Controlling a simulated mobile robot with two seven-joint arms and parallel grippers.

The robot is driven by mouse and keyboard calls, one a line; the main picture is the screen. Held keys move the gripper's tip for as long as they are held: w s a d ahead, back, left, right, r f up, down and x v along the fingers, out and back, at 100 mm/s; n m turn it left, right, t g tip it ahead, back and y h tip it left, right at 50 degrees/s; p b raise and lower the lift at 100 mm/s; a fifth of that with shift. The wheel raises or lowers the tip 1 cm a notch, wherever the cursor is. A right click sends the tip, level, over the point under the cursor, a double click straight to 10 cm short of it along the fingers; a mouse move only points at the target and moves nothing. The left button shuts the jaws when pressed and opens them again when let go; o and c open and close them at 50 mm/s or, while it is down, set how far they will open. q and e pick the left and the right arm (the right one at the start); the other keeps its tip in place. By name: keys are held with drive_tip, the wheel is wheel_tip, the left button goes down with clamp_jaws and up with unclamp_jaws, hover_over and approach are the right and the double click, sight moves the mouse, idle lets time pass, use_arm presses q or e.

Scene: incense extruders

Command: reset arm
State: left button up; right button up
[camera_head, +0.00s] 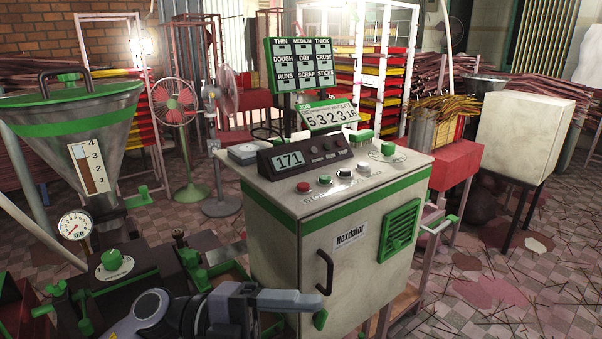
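My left gripper (290,299) comes in low at the bottom of the head view, with its grey arm links at the lower left. Its pale fingers point right, in front of the lower door of the grey and green control cabinet (347,262). The fingers are seen side-on and overlap, so I cannot tell whether they are open or shut, and nothing shows between them. The fingertips appear close to the black door handle (325,272); whether they touch it is unclear. My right gripper is not in view.
A steel hopper (68,132) with a pressure gauge (75,225) and green-knobbed extruder (116,262) stand at the left. The cabinet top carries a display reading 171 (290,159) and buttons. A red table (455,165) and white box (524,136) stand right. Incense sticks litter the floor.

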use_arm(q)
drive_tip(key=w+a+f+n+t+y+p, duration=0.1)
drive_tip(key=w+a+f+n+t+y, duration=0.3)
drive_tip(key=n+t, duration=0.7)
drive_tip(key=w+a+f+n+t+y+p, duration=0.15)
drive_tip(key=a+f+n+t+y, duration=0.35)
drive_tip(key=n+t, duration=0.55)
drive_tip(key=s+a+f+n+g+y, duration=0.4)
drive_tip(key=s+f, duration=0.3)
drive_tip(key=f, duration=0.3)
drive_tip(key=s+a+f+n+g+y, duration=0.3)
drive_tip(key=s+a+f+n+g, duration=0.1)
drive_tip(key=f, duration=0.6)
drive_tip(key=s+a+n, duration=0.1)
drive_tip(key=s+a, duration=0.1)
drive_tip(key=a, duration=0.1)
drive_tip(key=shift+s+f+y, duration=0.3)
drive_tip(key=shift+s+y, duration=0.05)
drive_tip(key=shift+y, duration=0.05)
drive_tip(key=shift+n, duration=0.25)
